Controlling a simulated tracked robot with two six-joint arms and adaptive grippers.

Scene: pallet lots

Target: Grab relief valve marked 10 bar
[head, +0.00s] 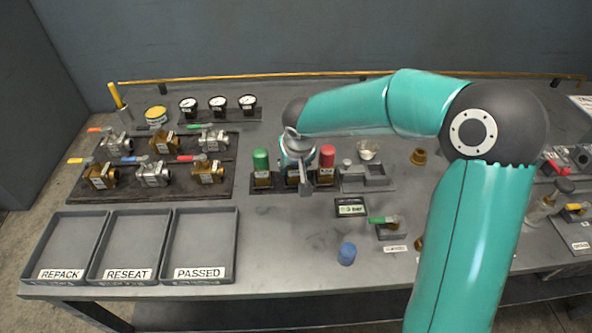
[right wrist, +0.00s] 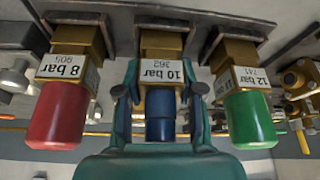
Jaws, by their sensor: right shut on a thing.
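The relief valve marked 10 bar (right wrist: 162,72) has a brass body and a blue cap, and stands in the middle of a row of three in the right wrist view. My right gripper (right wrist: 160,98) is shut on it, one finger on each side. In the head view my right gripper (head: 301,172) covers most of that valve. The red-capped valve marked 8 bar (right wrist: 58,112) and the green-capped valve marked 12 bar (right wrist: 248,112) stand on either side, also in the head view as red (head: 327,158) and green (head: 261,162). My left gripper is not in view.
Trays marked REPACK (head: 68,243), RESEAT (head: 131,243) and PASSED (head: 200,243) stand empty at the front left. Several ball valves lie on a dark board behind them. A loose blue cylinder (head: 347,253) and a small display (head: 350,207) are in front of the row.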

